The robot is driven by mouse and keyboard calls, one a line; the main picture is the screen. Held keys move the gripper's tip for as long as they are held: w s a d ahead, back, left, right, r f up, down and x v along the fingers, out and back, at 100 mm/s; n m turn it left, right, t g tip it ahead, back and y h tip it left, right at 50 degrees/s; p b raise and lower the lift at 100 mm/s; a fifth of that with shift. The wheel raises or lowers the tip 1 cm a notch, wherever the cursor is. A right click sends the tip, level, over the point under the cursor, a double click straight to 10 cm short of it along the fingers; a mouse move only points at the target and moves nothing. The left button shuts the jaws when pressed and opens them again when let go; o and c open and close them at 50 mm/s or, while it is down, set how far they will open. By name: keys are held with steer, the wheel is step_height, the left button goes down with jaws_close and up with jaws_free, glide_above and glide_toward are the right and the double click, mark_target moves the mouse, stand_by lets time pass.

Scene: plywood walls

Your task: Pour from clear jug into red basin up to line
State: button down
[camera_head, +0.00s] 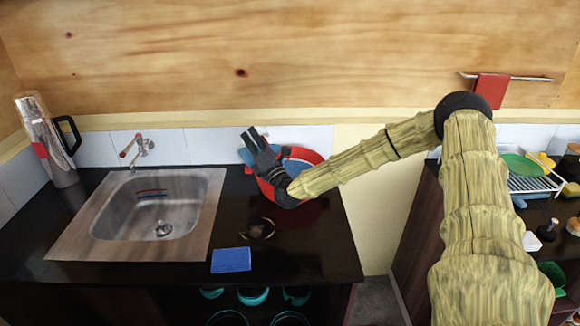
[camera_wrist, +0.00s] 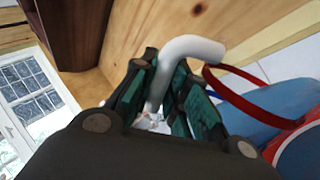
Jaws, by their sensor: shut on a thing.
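The red basin (camera_head: 311,157) stands on the dark counter right of the sink, with blue inside it. My gripper (camera_head: 254,136) is in front of its left side, fingers pointing up and left, and hides part of it. In the wrist view my gripper (camera_wrist: 158,108) is shut on a pale curved handle (camera_wrist: 190,48), which looks like the clear jug's. The jug's body is hard to make out. A red curved edge and a blue surface (camera_wrist: 262,98) show to the right of the fingers. The fill line cannot be made out.
A metal sink (camera_head: 165,205) with a tap (camera_head: 137,148) is at the left. A tall grey jug-like vessel (camera_head: 50,145) with a black handle stands at the far left. A blue sponge (camera_head: 231,260) and a small dark round item (camera_head: 257,228) lie on the counter.

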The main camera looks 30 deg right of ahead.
steer(key=shift+d+f+m+b, duration=0.2)
steer(key=shift+m+b, duration=0.1)
steer(key=shift+m, duration=0.2)
steer(key=shift+s+d+m+t+h+b, duration=0.3)
steer(key=shift+d+m+h, duration=0.3)
steer(key=shift+m+h, duration=0.3)
stand_by(1.8)
